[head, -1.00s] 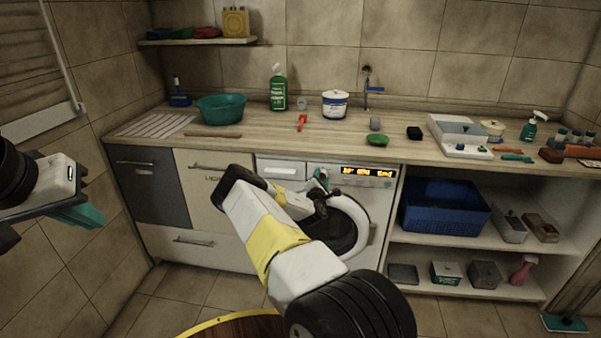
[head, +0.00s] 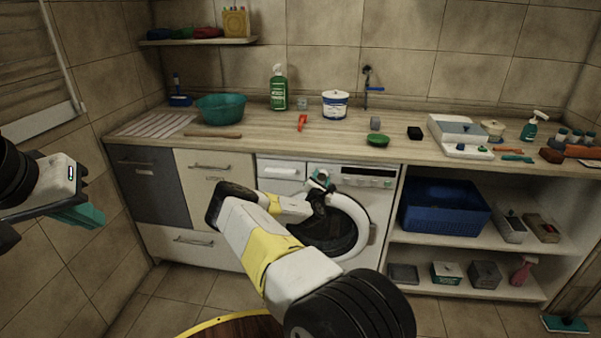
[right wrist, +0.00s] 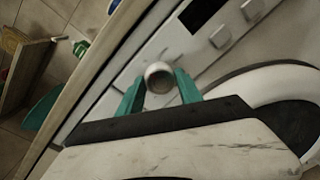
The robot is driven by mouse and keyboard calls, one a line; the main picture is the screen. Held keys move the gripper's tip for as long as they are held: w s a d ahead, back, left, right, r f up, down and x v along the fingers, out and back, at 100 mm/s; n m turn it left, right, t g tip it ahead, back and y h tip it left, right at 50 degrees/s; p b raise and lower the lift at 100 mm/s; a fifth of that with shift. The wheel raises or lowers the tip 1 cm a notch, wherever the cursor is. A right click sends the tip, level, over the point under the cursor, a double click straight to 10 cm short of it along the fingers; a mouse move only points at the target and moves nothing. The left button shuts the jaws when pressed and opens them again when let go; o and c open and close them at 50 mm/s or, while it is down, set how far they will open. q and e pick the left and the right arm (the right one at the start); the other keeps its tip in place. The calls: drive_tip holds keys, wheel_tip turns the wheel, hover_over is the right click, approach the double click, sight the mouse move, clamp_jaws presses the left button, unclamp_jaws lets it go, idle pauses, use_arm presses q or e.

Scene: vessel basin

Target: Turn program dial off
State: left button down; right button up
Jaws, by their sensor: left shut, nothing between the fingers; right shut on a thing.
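The washing machine (head: 292,170) stands under the counter, its round door (head: 358,232) below the control panel. The panel display (head: 370,171) is dark. In the right wrist view the program dial (right wrist: 160,77) is a round silver knob on the white panel. My right gripper (right wrist: 160,88) has its teal fingers on either side of the dial and is shut on it. In the head view my right gripper (head: 320,180) is at the panel, and the arm and fingers hide the dial. My left gripper (head: 78,214) is shut and empty at the far left, away from the machine.
The wooden counter (head: 250,145) holds a teal basin (head: 221,108), a green bottle (head: 279,90), a white tub (head: 335,104) and a green dish (head: 378,140). A blue crate (head: 445,207) sits on the shelf right of the machine. A round wooden object (head: 235,328) stands on the floor in front.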

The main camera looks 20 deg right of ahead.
drive_tip(key=o, duration=1.4)
drive_tip(key=shift+c, duration=0.2)
drive_tip(key=v, duration=0.7)
drive_tip(key=shift+s+a, duration=0.25)
drive_tip(key=shift+s, duration=0.1)
